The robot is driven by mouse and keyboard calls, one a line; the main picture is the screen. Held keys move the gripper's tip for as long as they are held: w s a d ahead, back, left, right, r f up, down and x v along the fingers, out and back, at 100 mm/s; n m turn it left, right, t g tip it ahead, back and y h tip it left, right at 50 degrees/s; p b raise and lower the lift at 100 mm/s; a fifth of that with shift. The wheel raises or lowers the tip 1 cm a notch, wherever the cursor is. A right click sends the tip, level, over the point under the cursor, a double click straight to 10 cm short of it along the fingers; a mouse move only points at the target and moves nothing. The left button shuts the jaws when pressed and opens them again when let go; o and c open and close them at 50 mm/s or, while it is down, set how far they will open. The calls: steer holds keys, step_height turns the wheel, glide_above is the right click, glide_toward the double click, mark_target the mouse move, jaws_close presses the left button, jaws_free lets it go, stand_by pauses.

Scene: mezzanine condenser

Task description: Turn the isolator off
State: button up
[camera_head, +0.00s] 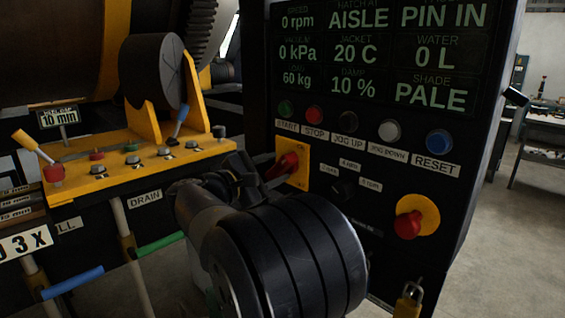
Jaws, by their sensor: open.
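The isolator is a red rotary handle (284,166) on a yellow plate (301,172), low on the left side of the black control panel. The handle looks tilted, from lower left to upper right. My gripper (262,181) is open, just left of the handle and close to it. My own wrist and forearm hide much of the gripper. I cannot tell whether the fingers touch the handle or stand around it.
Right of the isolator are a black selector knob (344,189) and a red mushroom button (408,224) on yellow. Above runs a row of push buttons, including blue RESET (439,141). A padlock (408,300) hangs below. A yellow lever bench (130,160) stands left. Floor is open at right.

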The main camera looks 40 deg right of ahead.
mark_target(278, 167)
steer(key=shift+w+d, duration=0.1)
steer(key=shift+d, duration=1.55)
jaws_close()
